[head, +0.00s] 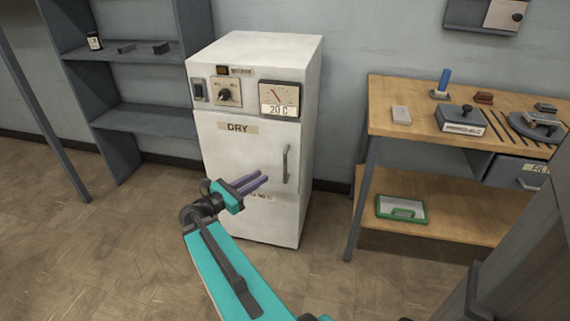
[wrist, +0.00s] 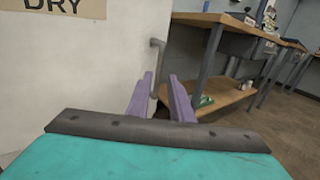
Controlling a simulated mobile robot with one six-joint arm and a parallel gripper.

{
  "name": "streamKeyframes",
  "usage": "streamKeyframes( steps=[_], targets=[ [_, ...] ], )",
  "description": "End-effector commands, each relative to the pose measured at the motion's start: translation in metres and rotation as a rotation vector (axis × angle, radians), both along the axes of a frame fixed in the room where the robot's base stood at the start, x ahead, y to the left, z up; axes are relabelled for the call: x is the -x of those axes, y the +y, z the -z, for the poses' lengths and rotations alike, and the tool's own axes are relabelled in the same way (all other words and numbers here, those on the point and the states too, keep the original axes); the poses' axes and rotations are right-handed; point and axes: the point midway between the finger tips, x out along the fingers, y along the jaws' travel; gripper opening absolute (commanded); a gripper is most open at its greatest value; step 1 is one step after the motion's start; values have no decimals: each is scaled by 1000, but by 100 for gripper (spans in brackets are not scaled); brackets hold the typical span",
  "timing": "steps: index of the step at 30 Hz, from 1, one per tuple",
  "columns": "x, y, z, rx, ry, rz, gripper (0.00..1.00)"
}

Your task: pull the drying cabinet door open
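The white drying cabinet (head: 262,55) stands against the wall, with a "DRY" label on its door (head: 225,160). The door looks shut. A grey vertical handle (head: 285,164) is on the door's right side; it also shows in the wrist view (wrist: 155,66). My gripper (head: 266,180) is in front of the door, left of the handle in the head view, with its purple fingers pointing toward the handle. In the wrist view the fingers (wrist: 164,85) are apart with nothing clearly between them. The handle shows just beyond the left fingertip; I cannot tell whether they touch.
A wooden workbench (head: 400,85) with small tools stands to the right, with a green-edged tray (head: 402,209) on its lower shelf. A grey shelf unit (head: 145,118) is left of the cabinet. The floor (head: 110,250) in front is clear.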

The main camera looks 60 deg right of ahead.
Motion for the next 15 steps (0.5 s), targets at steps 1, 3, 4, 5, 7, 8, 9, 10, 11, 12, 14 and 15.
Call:
streamKeyframes(
  steps=[1,3,4,5,7,8,9,10,11,12,14,15],
  targets=[
    [1,-3,0,0,0,1,20],
    [3,-9,1,0,0,1,20],
    [4,-11,1,0,0,2,20],
    [5,-14,1,1,0,3,20],
    [7,-22,1,0,0,2,20],
    [7,-25,1,0,0,2,20],
    [9,-30,1,0,0,3,20],
    [10,-33,1,0,0,4,20],
    [11,-37,1,0,0,3,20],
    [12,-41,1,0,0,2,20],
    [15,-48,1,0,-1,4,20],
    [16,-53,1,0,-1,3,20]
  ],
)
